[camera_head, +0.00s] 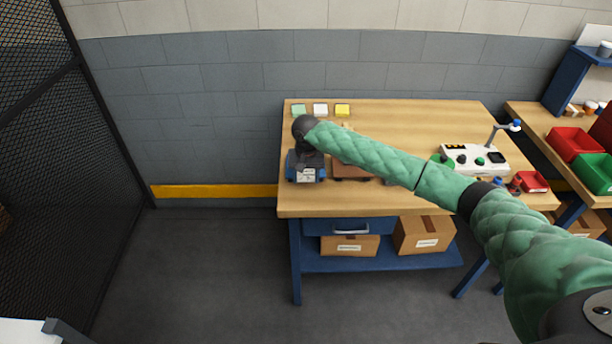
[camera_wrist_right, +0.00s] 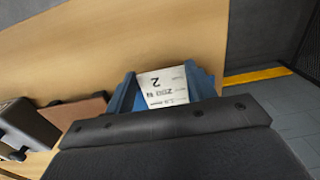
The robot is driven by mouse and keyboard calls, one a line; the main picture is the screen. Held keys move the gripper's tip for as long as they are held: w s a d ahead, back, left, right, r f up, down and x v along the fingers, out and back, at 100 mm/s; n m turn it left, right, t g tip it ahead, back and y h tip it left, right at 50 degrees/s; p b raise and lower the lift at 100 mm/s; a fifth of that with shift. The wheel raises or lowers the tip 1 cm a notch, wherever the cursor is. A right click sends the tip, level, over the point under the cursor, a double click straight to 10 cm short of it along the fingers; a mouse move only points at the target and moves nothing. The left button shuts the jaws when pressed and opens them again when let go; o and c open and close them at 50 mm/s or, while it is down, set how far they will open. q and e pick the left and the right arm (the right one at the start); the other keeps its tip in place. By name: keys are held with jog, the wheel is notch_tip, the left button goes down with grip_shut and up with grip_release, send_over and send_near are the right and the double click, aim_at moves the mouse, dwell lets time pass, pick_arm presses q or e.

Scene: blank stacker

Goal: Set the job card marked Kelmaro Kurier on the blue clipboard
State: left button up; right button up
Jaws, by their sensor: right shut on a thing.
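My right gripper (camera_head: 306,160) is at the left end of the workbench, over the blue clipboard (camera_head: 320,163). It is shut on a white job card (camera_head: 306,176). Blue parts of the clipboard (camera_wrist_right: 205,84) show on both sides of the card. I cannot tell whether the card touches the clipboard. The fingertips are hidden behind the dark gripper body. My left gripper is not in view.
A brown clipboard (camera_head: 350,173) lies just right of the blue one, partly under my arm. Green, white and yellow pads (camera_head: 320,110) lie at the back edge. The front strip is clear.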

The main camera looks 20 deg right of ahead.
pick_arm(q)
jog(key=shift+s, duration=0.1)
pick_arm(e)
jog(key=shift+f, duration=0.1)
jog(key=o, duration=1)
jog(key=shift+c, duration=0.2)
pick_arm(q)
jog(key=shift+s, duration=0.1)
pick_arm(e)
jog(key=shift+r, duration=0.2)
notch_tip(320, 180, up, 5)
jog(key=shift+r+b, duration=0.2)
jog(key=shift+b, duration=1.05)
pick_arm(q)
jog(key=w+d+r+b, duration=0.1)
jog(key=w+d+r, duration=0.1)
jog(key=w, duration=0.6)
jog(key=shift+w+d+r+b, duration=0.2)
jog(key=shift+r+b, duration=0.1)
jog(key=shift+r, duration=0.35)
pick_arm(e)
notch_tip(320, 180, up, 6)
jog(key=shift+r, duration=0.25)
